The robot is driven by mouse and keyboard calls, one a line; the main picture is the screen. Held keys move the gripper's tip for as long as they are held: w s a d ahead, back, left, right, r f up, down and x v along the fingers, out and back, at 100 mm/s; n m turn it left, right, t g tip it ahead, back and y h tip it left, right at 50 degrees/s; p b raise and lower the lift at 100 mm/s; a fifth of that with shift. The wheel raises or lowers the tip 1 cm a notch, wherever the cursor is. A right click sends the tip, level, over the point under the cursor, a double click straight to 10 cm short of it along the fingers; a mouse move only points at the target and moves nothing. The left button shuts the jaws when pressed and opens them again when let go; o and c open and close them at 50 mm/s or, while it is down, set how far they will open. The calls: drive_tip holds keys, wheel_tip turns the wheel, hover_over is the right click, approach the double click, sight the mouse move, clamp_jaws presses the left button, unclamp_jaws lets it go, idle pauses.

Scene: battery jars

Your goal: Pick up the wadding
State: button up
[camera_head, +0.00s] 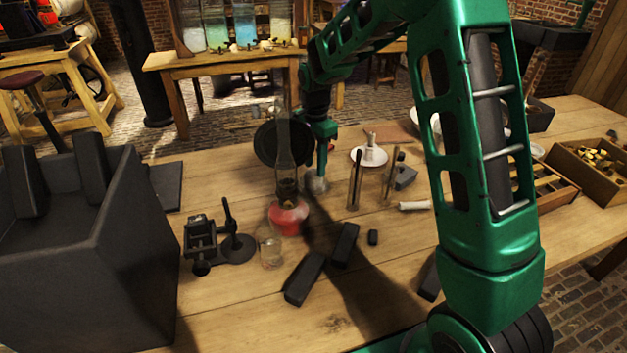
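A small pale, fluffy-looking lump, which looks like the wadding (316,185), lies on the wooden table (225,300) right of the lamp. My gripper (322,172) points down directly above it, its tip at or very near the lump. The fingers are small and dark here, so I cannot tell whether they are open or shut, or whether they touch the lump.
An oil lamp (288,216) with a red base and tall glass chimney stands close left of my gripper. Dark blocks (305,279) lie in front, beside a glass (270,252).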

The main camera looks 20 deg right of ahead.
sight(315, 170)
drive_tip(key=shift+s+a+f, duration=0.1)
drive_tip(key=shift+s+f, duration=0.05)
drive_tip(key=shift+f, duration=2.2)
drive_tip(key=c, duration=0.7)
wheel_tip(315, 170, up, 10)
drive_tip(key=shift+r, duration=0.1)
